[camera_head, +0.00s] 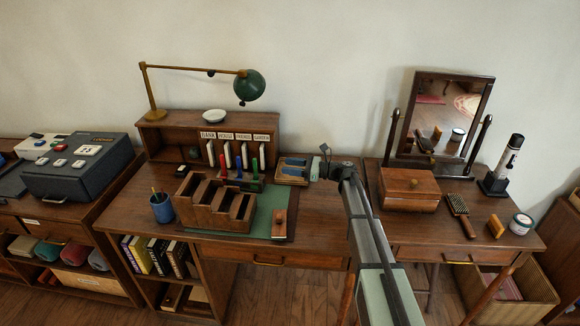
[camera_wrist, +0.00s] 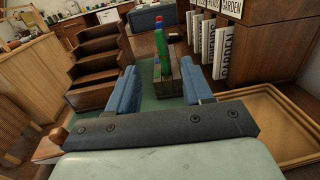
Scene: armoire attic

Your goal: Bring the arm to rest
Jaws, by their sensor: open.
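My gripper (camera_head: 298,168) is at the middle of the desk, with my arm reaching in from the lower right. In the wrist view its two blue fingers (camera_wrist: 160,75) are apart, with nothing held between them. Beyond the fingers, in line with the gap, a dark wooden holder (camera_wrist: 172,84) carries upright red, blue and green pieces (camera_wrist: 160,45). A shallow tan tray (camera_wrist: 285,112) lies beside the right finger. In the head view the gripper overlaps this tray, and I cannot tell the height between them.
A stepped wooden organizer (camera_head: 212,205) stands on the green desk mat (camera_head: 262,215). A blue pencil cup (camera_head: 161,208) is left of it. A green lamp (camera_head: 249,86) overhangs the desk. The vanity at right holds a mirror (camera_head: 446,110), a wooden box (camera_head: 408,190) and a brush (camera_head: 458,208).

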